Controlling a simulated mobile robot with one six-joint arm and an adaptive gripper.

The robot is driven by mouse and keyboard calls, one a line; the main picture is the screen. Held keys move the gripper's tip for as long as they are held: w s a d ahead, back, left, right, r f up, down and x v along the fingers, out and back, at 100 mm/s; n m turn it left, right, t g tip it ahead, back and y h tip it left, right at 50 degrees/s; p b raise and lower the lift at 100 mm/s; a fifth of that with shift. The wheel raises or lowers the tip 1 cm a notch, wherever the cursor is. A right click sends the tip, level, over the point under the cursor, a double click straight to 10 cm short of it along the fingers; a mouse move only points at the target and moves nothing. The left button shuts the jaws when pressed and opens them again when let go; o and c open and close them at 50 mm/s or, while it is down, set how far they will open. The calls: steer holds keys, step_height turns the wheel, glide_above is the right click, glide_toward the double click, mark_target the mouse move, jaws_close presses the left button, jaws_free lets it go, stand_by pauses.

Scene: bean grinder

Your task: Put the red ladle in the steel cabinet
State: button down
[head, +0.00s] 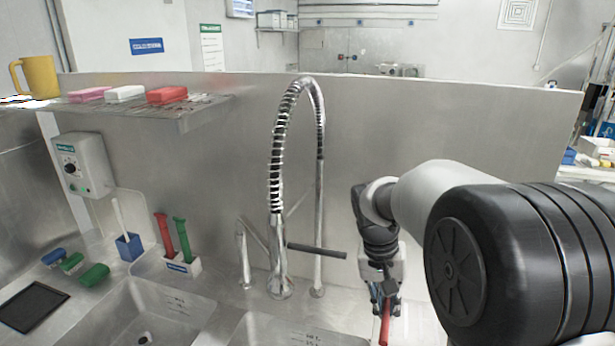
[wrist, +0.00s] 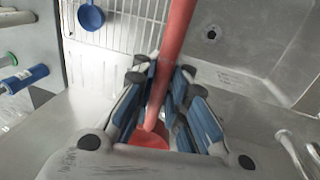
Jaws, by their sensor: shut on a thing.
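My gripper (head: 384,297) is low at the right of the sink area in the head view, pointing down. It is shut on the red ladle (head: 386,326), of which only a short red piece shows there. In the wrist view the ladle's long red handle (wrist: 178,35) runs between the blue-padded fingers of my gripper (wrist: 162,74). A wider red part (wrist: 150,138) shows close to the camera, partly hidden by the gripper. I cannot make out a steel cabinet in either view.
A tall spring faucet (head: 278,170) stands left of my arm, with a sink basin (head: 150,312) before it. A white holder (head: 182,266) carries red and green handled tools. A wire shelf (head: 205,112) holds blocks and a yellow mug (head: 38,77). A blue ladle (wrist: 91,16) lies on a white rack.

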steer(key=shift+w+a+r, duration=0.3)
steer(key=shift+w+a, duration=0.1)
steer(key=shift+a, duration=0.25)
steer(key=shift+w+a+r, duration=0.3)
steer(key=shift+w+a, duration=0.05)
steer(key=shift+a, duration=0.25)
